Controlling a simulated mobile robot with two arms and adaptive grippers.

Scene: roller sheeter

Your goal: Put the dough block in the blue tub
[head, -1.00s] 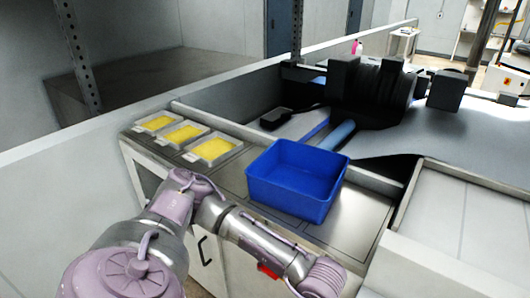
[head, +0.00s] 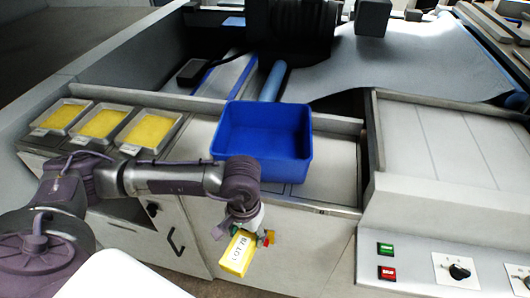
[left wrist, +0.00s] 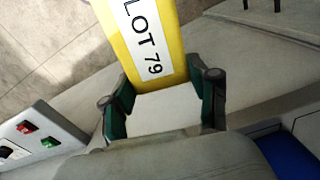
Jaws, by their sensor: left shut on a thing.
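The dough block (head: 237,256) is a yellow block with a white label; the label reads "LOT 79" in the left wrist view (left wrist: 150,45). My left gripper (head: 245,234) is shut on the block, with its dark green fingers (left wrist: 162,88) on either side of it. The block hangs tilted in front of the counter, below and in front of the blue tub (head: 262,182). The tub is open, looks empty and stands on the metal counter top; part of it shows at the lower right of the left wrist view (left wrist: 290,155). My right gripper is out of view.
Several metal trays of yellow contents (head: 103,124) sit at the counter's left. A panel with green and red buttons (head: 386,261) and a knob is at lower right. The sheeter's grey belt (head: 420,62) lies behind the tub.

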